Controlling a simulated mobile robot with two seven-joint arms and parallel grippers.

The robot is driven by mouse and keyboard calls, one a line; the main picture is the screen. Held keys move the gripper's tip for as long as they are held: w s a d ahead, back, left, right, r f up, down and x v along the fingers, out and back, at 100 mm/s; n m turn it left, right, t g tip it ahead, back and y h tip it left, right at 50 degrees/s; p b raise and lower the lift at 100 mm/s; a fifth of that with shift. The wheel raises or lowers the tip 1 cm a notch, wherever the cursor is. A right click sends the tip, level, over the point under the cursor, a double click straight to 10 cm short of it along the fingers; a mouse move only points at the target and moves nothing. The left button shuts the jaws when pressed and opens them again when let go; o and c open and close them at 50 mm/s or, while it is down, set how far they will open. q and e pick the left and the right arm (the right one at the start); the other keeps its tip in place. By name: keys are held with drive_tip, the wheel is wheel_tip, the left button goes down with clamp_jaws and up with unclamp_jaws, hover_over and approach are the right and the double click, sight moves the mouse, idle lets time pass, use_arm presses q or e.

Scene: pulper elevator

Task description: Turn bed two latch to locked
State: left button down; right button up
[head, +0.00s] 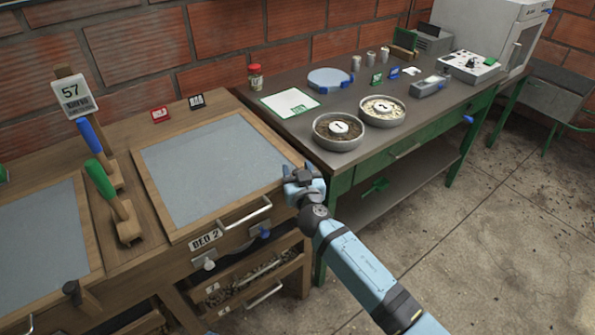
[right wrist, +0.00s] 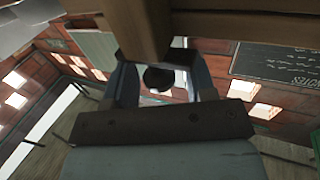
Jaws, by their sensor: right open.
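Bed two is a wooden frame with a grey panel (head: 210,172), a "BED 2" label (head: 205,240) and a metal bar handle (head: 246,215) on its front. A small blue lever (head: 262,232), which may be the latch, sits on the front below the handle's right end; its setting is too small to tell. My right gripper (head: 303,174) is open at bed two's front right corner, apart from the blue lever. In the right wrist view, the fingers (right wrist: 162,80) stand either side of a dark round knob (right wrist: 158,77), close to wood. My left gripper is out of view.
A white knob (head: 208,264) is left of the blue lever. A drawer (head: 255,282) is below. The grey-topped bench (head: 300,125), right of bed two, holds two bowls. Floor (head: 480,230) at right is clear.

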drive_tip(key=shift+c, duration=0.2)
drive_tip(key=c, duration=0.8)
